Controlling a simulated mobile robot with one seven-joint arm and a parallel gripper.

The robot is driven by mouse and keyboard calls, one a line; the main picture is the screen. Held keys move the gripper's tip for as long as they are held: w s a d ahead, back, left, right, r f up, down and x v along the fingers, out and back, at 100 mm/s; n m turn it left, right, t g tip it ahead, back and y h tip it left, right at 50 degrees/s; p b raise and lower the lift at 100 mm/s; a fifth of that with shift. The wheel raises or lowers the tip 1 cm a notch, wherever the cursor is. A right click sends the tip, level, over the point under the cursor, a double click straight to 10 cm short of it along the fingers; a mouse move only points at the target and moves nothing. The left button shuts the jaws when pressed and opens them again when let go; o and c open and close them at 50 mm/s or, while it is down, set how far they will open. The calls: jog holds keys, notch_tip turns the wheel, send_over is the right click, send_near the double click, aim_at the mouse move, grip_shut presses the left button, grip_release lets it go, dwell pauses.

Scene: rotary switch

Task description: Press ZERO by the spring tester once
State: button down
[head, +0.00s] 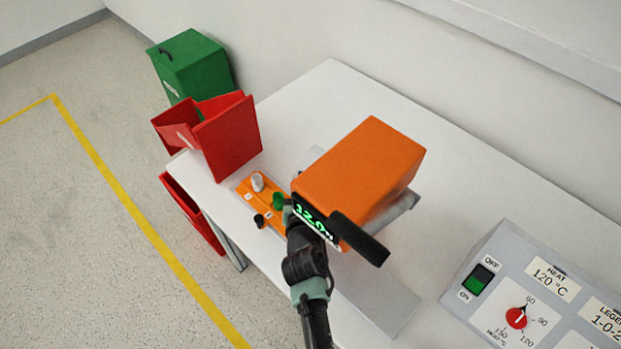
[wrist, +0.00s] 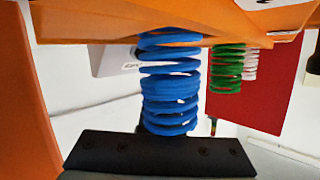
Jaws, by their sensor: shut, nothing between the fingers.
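The spring tester (head: 358,165) is an orange box on the white table in the head view. Its dark front panel has a green lit display (head: 310,217), partly covered by my arm. A ZERO button cannot be made out in either view. My gripper (head: 288,212) is at the left end of this panel, shut and empty, mostly hidden by my own wrist. Whether it touches the panel cannot be told. In the wrist view an orange surface (wrist: 14,110) fills the left edge, and a blue spring (wrist: 170,88) is close in front of the camera.
An orange rack (head: 247,196) with a white spring (head: 257,182) and a green spring (head: 278,200) lies left of the tester. A black lever grip (head: 360,239) juts out front. Red bins (head: 228,140) stand at the table's left; a grey control box (head: 545,290) is right.

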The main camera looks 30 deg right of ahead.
jog(key=shift+s+d+f+g, duration=0.25)
jog(key=shift+s+f, duration=0.1)
jog(key=shift+f, duration=0.3)
jog(key=shift+s+d+f+g, duration=0.15)
jog(key=shift+s+d+f, duration=0.15)
jog(key=shift+f, duration=0.3)
jog(key=shift+w+a+r+p, duration=0.15)
jog(key=shift+a+r+p, duration=0.25)
jog(key=shift+a+r, duration=0.1)
jog(key=shift+a+r+p, duration=0.35)
jog(key=shift+a+r, duration=0.6)
jog(key=shift+r, duration=0.25)
jog(key=shift+r, duration=0.15)
jog(key=shift+a, duration=0.1)
